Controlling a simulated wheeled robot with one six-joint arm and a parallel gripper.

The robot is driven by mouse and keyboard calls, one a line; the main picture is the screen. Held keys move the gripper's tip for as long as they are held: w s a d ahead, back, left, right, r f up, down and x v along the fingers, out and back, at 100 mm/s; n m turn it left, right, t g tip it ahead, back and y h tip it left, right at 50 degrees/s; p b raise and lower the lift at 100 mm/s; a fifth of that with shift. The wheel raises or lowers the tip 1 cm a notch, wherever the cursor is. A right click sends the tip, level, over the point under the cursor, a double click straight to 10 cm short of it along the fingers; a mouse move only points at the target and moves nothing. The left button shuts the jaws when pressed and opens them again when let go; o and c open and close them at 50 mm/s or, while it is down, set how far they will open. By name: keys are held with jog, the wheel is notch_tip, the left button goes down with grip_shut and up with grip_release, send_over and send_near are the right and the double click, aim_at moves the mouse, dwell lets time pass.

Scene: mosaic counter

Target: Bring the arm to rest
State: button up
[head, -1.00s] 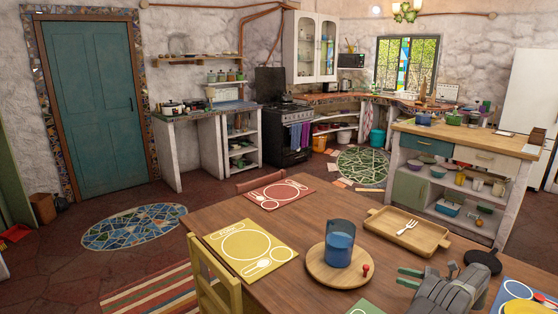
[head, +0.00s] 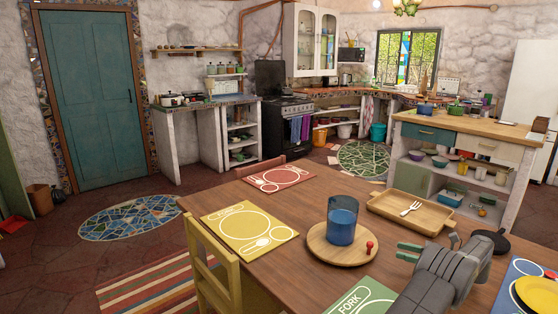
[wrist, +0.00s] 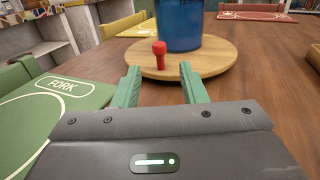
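My gripper (head: 425,250) is over the right part of the wooden dining table (head: 290,215), reaching in from the lower right in the head view. In the wrist view, its two green fingers (wrist: 160,88) stand apart with nothing between them. Beyond the fingertips is a round wooden board (wrist: 215,60) with a red knob (wrist: 159,55) near its edge. A blue cup (head: 341,222) stands upright on the board; its lower part shows in the wrist view (wrist: 178,25). The gripper is apart from all of these.
A wooden tray (head: 385,212) with a white fork (head: 411,208) lies behind my gripper. A dark round pan (head: 487,240) is beside my arm. Yellow (head: 225,220), red (head: 275,180), green (head: 360,297) and blue (head: 505,290) placemats lie on the table. A yellow chair (head: 215,275) stands at the left edge.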

aim_at(370, 244)
jog(key=shift+a+f+b, duration=0.2)
jog(key=shift+a+b, duration=0.05)
jog(key=shift+b, duration=0.55)
jog(key=x, duration=1.1)
jog(key=shift+a+r+p, duration=0.15)
jog(key=shift+r+p, duration=0.1)
jog(key=shift+p, duration=0.15)
jog(key=shift+s+m+t+h, duration=0.2)
jog(key=shift+m+t+h, duration=0.15)
jog(key=shift+t, duration=0.25)
jog(key=shift+a, duration=0.2)
jog(key=shift+m+t, duration=0.25)
jog(key=shift+t, duration=0.05)
